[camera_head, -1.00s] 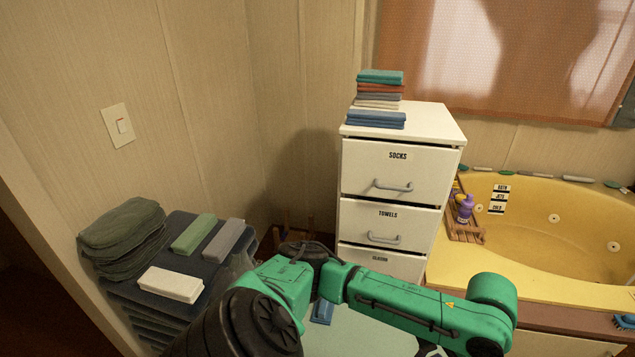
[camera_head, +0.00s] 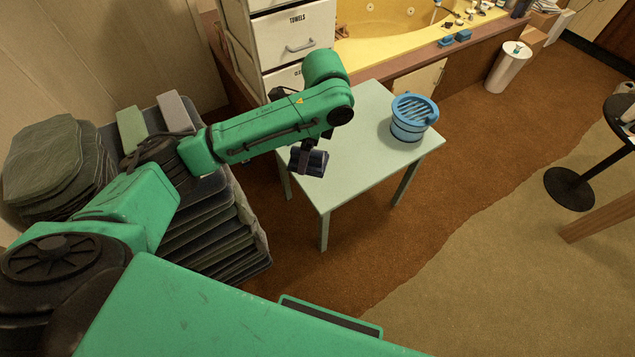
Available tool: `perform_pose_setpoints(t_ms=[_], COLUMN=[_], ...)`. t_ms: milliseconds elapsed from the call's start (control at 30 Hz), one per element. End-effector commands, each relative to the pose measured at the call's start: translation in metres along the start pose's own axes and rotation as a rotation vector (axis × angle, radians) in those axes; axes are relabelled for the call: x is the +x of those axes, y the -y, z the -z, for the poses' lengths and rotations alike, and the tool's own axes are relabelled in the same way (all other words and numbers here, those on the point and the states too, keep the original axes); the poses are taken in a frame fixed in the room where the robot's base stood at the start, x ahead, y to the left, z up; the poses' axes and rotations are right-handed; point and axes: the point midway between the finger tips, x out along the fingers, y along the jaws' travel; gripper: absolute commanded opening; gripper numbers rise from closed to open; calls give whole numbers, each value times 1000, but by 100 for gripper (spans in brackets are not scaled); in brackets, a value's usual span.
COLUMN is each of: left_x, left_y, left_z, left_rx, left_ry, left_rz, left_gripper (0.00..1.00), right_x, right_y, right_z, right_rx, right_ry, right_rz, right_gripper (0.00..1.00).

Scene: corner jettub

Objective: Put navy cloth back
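My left arm reaches in from the left, and my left gripper (camera_head: 304,160) hangs above the near left part of the pale green table. It is shut on a small dark folded bundle, the navy cloth (camera_head: 317,165). The bundle seems to be held off the tabletop, though the gap is hard to judge. The wrist hides part of the gripper and cloth. My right gripper is not in view.
The pale green table (camera_head: 345,178) holds a blue slatted basket (camera_head: 411,118) at its far right. A drawer unit (camera_head: 290,45) stands behind.

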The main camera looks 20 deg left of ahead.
Motion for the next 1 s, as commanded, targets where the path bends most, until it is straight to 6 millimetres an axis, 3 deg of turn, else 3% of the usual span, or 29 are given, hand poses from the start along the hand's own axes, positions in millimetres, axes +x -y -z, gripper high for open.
perform_pose_setpoints(t_ms=[33, 300, 500, 633, 700, 1000], left_x=[12, 23, 23, 23, 32, 129], left_y=[10, 57, 80, 85, 85, 85], left_z=[5, 19, 27, 29, 30, 46], left_rx=[163, 1170, 1741, 1894, 1916, 1915], left_ry=[3, 35, 53, 57, 56, 54], left_rz=[30, 200, 303, 328, 329, 324], left_gripper=[0, 0, 0, 0, 0, 0], right_x=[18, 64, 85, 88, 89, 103], right_y=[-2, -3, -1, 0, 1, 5], right_z=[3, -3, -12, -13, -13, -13], right_rx=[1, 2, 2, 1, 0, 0], right_ry=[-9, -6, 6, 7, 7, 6], right_rz=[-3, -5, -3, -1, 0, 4], right_gripper=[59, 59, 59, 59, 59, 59])
